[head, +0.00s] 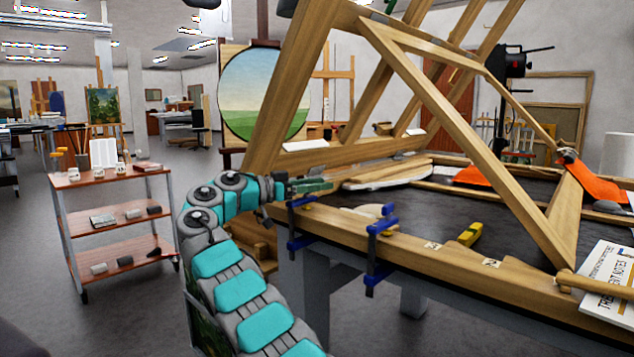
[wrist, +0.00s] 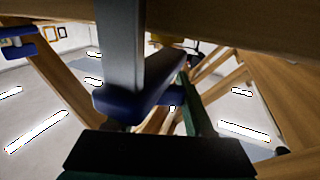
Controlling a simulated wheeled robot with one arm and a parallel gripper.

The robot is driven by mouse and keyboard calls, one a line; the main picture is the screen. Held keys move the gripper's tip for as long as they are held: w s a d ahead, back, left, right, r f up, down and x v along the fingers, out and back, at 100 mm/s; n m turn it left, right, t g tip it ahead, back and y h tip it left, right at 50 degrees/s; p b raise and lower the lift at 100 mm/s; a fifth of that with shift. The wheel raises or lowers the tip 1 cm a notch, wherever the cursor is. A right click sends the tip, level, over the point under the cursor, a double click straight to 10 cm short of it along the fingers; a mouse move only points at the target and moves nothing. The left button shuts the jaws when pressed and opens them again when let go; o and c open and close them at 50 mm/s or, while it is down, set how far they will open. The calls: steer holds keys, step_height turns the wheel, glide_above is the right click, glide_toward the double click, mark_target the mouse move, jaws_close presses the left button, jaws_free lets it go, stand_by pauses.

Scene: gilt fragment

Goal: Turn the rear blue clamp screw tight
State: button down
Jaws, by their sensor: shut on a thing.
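The rear blue clamp (head: 299,241) is on the table's wooden front rail, the farther of two blue clamps. My gripper (head: 312,187), with green fingers, is at the top of this clamp. In the wrist view the clamp's grey bar and blue body (wrist: 145,92) are close in front of my gripper (wrist: 160,120), with a green finger just to their right. My gripper is shut on a part of the clamp. The exact gripped part and the screw are hidden, so I cannot tell how tight it is.
The front blue clamp (head: 380,247) is on the same rail to the right. A large wooden frame (head: 455,130) leans over the table's dark top (head: 425,226). A yellow tool (head: 470,234) lies near the rail. A shelf cart (head: 112,228) stands left on clear floor.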

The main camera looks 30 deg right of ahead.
steer(key=shift+r, duration=0.1)
steer(key=shift+c, duration=1.4)
jaws_free()
steer(key=a, duration=0.7)
steer(key=shift+w+a+p, duration=0.15)
steer(key=shift+a+p, duration=0.15)
steer(key=shift+a, duration=0.1)
